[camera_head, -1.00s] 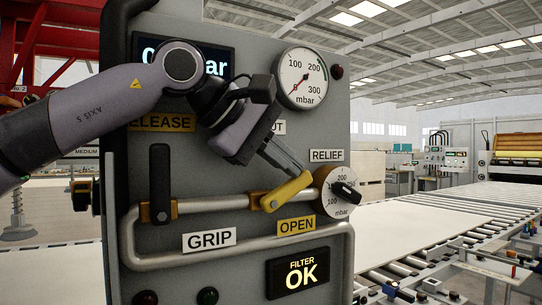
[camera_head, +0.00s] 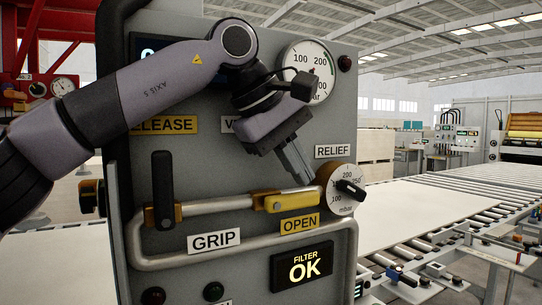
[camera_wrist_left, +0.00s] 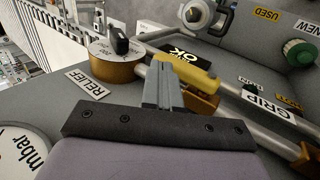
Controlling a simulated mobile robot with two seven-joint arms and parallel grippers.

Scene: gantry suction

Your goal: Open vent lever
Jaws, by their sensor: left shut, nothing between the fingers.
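The vent lever (camera_head: 288,200) is a yellow handle on the pipe of the grey panel. It lies almost level, in line with the pipe, just above the yellow OPEN label (camera_head: 300,223). My left gripper (camera_head: 308,180) is shut and empty, its fingers pointing down at the lever's right end. In the left wrist view the closed fingers (camera_wrist_left: 160,72) overlap the yellow lever (camera_wrist_left: 192,70); I cannot tell whether they touch it. My left wrist partly hides the VENT label and the pressure gauge. My right gripper is not in view.
The RELIEF dial (camera_head: 343,190) with its black knob sits close right of the fingertips. A black upright lever (camera_head: 163,185) stands at the pipe's left. A bent grey rail (camera_head: 190,261) runs below. A roller conveyor (camera_head: 450,225) lies to the right.

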